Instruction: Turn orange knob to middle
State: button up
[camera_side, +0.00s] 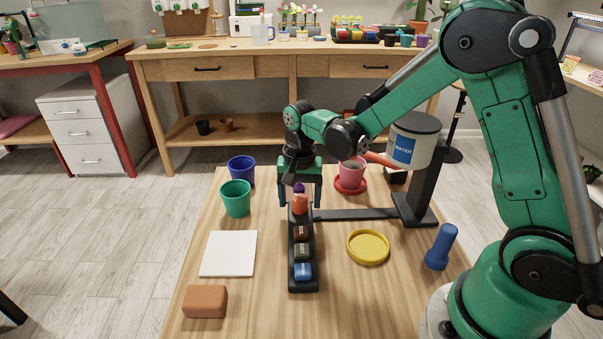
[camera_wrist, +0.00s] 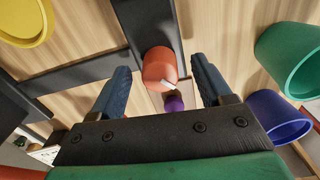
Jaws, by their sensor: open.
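The orange knob (camera_side: 300,204) stands at the far end of a narrow black panel (camera_side: 291,265) on the table. In the wrist view the knob (camera_wrist: 158,66) shows a white mark on its lower right edge. My gripper (camera_side: 300,200) points down over that end of the panel. Its blue fingers are spread, one on each side of the knob. The wrist view shows the gripper (camera_wrist: 161,70) with visible gaps between both fingers and the knob. Labelled brown, dark and blue blocks (camera_side: 303,271) sit along the panel nearer the camera.
A small purple piece (camera_side: 299,187) is just beyond the knob. A water tank (camera_side: 415,142) on a black stand is to the right, its spout over a pink pot (camera_side: 352,168). Green (camera_side: 236,200) and blue (camera_side: 241,170) pots stand left. A yellow saucer (camera_side: 368,247) lies right of the panel.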

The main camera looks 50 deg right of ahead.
grip_shut()
jog(key=shift+n, duration=0.3)
jog(key=n, duration=0.4)
jog(key=shift+n, duration=2.6)
grip_release()
